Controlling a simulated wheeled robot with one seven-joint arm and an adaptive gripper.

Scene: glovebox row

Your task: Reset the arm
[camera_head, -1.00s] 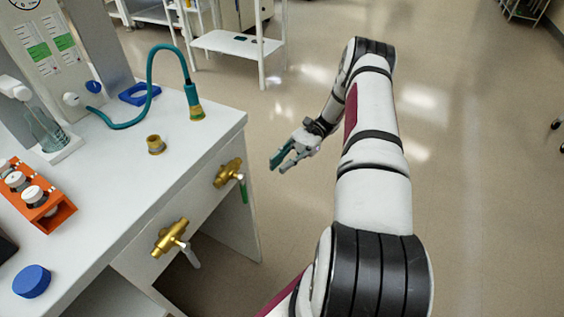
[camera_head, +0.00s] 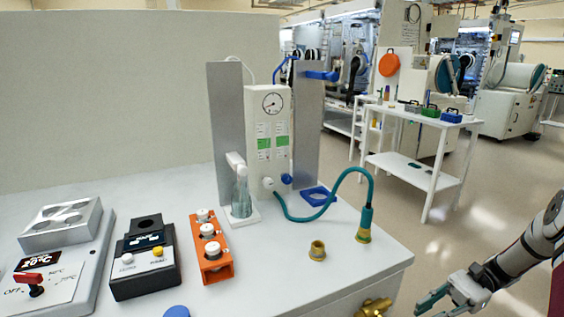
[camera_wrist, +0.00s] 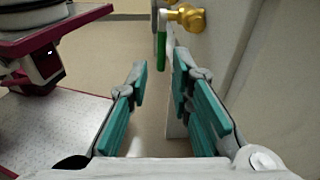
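My gripper (camera_head: 451,297) is at the lower right of the head view, beyond the right edge of the white bench (camera_head: 375,255) and below its top. In the wrist view my gripper (camera_wrist: 158,90) has its two teal-padded fingers apart with nothing between them, so it is open and empty. My arm comes in from the right edge of the head view; most of it is out of frame. A brass valve (camera_wrist: 187,17) with a green handle (camera_wrist: 161,52) shows beyond the fingers on the bench side.
The bench holds a teal hose (camera_head: 322,216), a brass fitting (camera_head: 317,250), an orange vial rack (camera_head: 212,262), a black device (camera_head: 144,262) and a hotplate (camera_head: 60,275). A white cart (camera_head: 425,180) stands behind. Open floor (camera_head: 490,235) lies right of the bench.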

